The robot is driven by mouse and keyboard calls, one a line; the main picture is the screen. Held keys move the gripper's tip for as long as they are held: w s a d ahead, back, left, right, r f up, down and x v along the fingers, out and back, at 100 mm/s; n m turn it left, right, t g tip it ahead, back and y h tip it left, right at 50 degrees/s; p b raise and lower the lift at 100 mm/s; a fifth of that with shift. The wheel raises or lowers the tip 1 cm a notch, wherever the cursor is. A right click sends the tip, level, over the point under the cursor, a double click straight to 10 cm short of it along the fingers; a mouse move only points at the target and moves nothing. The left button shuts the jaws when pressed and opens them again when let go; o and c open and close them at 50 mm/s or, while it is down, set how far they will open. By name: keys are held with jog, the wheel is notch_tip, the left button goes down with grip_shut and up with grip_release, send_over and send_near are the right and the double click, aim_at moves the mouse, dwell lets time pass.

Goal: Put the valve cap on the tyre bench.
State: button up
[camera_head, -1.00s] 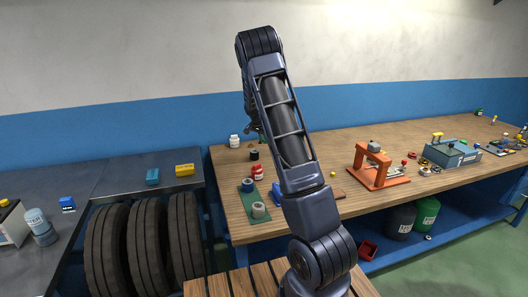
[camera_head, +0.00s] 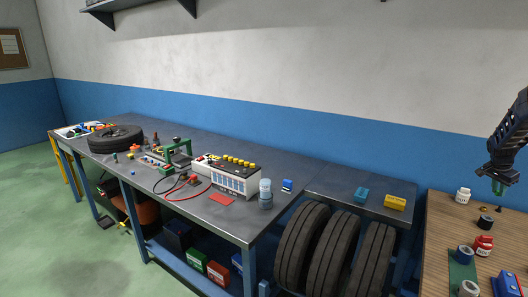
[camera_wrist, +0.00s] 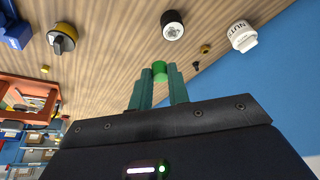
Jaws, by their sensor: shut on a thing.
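My gripper (camera_head: 498,188) shows at the right edge of the head view, pointing down above the wooden bench (camera_head: 437,232). In the wrist view its green fingers (camera_wrist: 159,78) are shut on a small bright green cylinder, which looks like the valve cap (camera_wrist: 159,67). The cap is held at the fingertips, clear of the wood; in the head view I cannot tell it from the fingers. The tyre bench (camera_head: 286,167) is the long grey metal bench to the left, with a black tyre (camera_head: 117,140) lying flat near its far end.
A battery-like box (camera_head: 231,183), a clear-bodied bottle (camera_head: 265,195), a red pad (camera_head: 221,199) and a green-framed stand (camera_head: 176,150) occupy the tyre bench. A lower grey shelf over upright tyres holds a yellow box (camera_head: 395,202). A white jar (camera_head: 463,195) stands near my gripper.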

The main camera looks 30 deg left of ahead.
jog(key=a+n+t+y, duration=0.15)
jog(key=a+n, duration=0.45)
jog(key=a, duration=2.1)
jog(key=s+a+n+y, duration=0.1)
jog(key=s+a+n, duration=0.3)
jog(key=a, duration=0.8)
jog(key=s+a+n+y, duration=0.15)
jog(key=s+a, duration=0.35)
jog(key=a, duration=0.7)
jog(key=r+n+g+y, duration=0.1)
jog(key=n+g+y, duration=0.2)
jog(key=n, duration=0.8)
send_over(247, 225)
jog(key=d, duration=0.1)
notch_tip(247, 225, down, 20)
jog(key=shift+s+d+r, duration=0.1)
jog(key=shift+r, duration=0.1)
jog(key=shift+f, duration=0.15)
